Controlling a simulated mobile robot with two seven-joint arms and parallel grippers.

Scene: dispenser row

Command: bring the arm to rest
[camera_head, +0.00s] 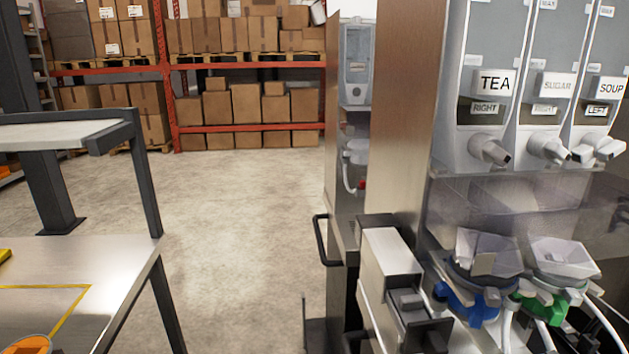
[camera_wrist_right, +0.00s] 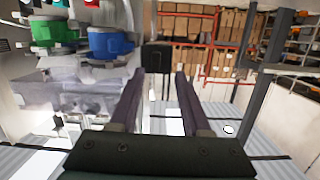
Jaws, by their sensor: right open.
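My right gripper (camera_wrist_right: 160,74) shows in the right wrist view with its two dark fingers spread apart. Nothing is between the fingers. In the head view I see neither gripper. The dispensers labelled TEA (camera_head: 488,92), SUGAR (camera_head: 548,92) and SOUP (camera_head: 604,95) stand at the right. My left gripper is in no view.
Below the dispensers are a blue-collared funnel (camera_head: 470,297) and a green-collared one (camera_head: 545,303). A metal cabinet (camera_head: 400,130) stands beside them. A table (camera_head: 110,265) with an upper shelf (camera_head: 60,134) is at the left. Box racks (camera_head: 250,128) stand behind. The floor (camera_head: 245,220) between is clear.

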